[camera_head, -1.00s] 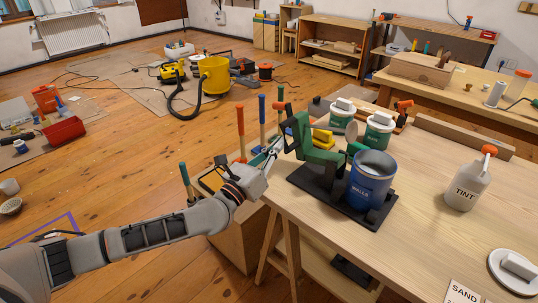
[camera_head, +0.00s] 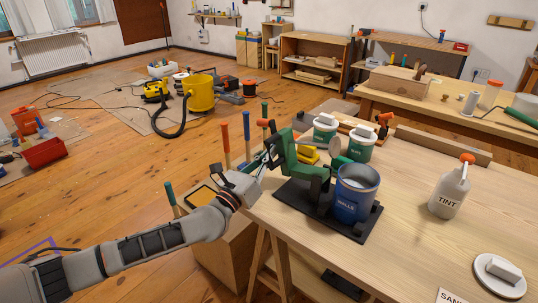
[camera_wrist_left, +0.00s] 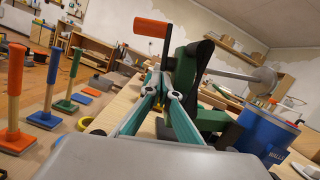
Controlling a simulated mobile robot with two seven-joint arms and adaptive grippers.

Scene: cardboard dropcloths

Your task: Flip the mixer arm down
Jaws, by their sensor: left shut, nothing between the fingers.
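The mixer is a green stand on a black base plate (camera_head: 287,196) near the table's left edge. Its green mixer arm (camera_head: 285,147) is raised, with an orange handle (camera_wrist_left: 151,27) and a rod ending in a grey disc (camera_wrist_left: 264,79). The disc hangs above and beside the blue WALLS bucket (camera_head: 352,200), outside it. My left gripper (camera_head: 267,160) is at the mixer's left side, close to the raised arm. Its fingertips (camera_wrist_left: 163,80) are together and empty, below the orange handle; contact with the mixer cannot be told. My right gripper is not in view.
Several upright tools, including an orange-handled one (camera_head: 226,140), stand left of the mixer. White-lidded green cans (camera_head: 360,146) stand behind it. A TINT bottle (camera_head: 448,190) and a white plate (camera_head: 500,276) are to the right. The table's front middle is clear.

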